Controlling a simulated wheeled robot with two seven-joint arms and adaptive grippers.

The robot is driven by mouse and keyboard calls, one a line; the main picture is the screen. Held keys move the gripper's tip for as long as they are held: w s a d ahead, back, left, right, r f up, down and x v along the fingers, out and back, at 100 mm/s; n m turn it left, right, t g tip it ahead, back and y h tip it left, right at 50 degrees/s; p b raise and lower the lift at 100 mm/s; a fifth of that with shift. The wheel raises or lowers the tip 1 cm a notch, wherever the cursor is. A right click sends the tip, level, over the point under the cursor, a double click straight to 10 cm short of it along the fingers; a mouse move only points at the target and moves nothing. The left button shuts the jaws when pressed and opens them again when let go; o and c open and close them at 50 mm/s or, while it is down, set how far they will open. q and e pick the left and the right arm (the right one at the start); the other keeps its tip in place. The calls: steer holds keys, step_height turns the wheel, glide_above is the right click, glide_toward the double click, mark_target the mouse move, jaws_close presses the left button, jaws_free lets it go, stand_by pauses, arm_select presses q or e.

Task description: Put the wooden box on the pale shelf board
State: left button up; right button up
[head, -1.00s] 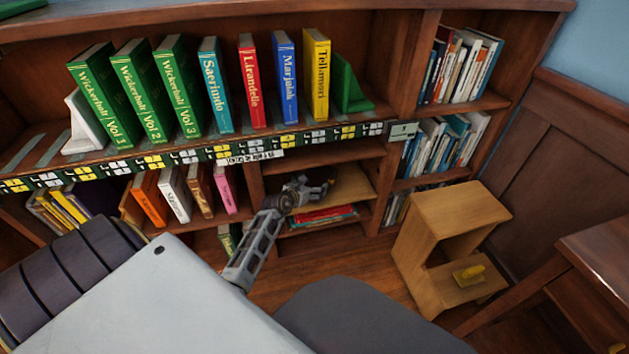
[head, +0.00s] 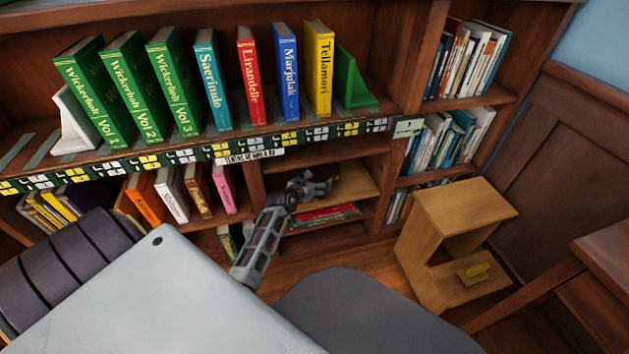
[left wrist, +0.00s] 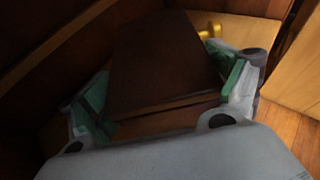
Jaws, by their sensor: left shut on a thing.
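The wooden box (left wrist: 165,65) is dark brown and fills the middle of the left wrist view, between the green-padded fingers of my left gripper (left wrist: 162,92). The gripper is shut on it. In the head view my left gripper (head: 317,187) is small and dark in the low bookcase opening, over the left part of the pale shelf board (head: 358,184). The box is hard to make out there. I cannot tell whether it touches the board. My right gripper is in neither view.
Thin red and blue books (head: 325,213) lie below the pale board. Upright books (head: 232,190) stand left of the opening, and a row of books (head: 250,80) stands above.

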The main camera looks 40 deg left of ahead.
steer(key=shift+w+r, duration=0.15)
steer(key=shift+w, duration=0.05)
arm_select(q)
steer(key=o, duration=1.1)
steer(key=shift+f, duration=0.1)
steer(key=shift+o, duration=0.4)
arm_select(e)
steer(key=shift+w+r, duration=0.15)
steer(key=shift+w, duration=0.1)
arm_select(q)
steer(key=shift+s, duration=0.1)
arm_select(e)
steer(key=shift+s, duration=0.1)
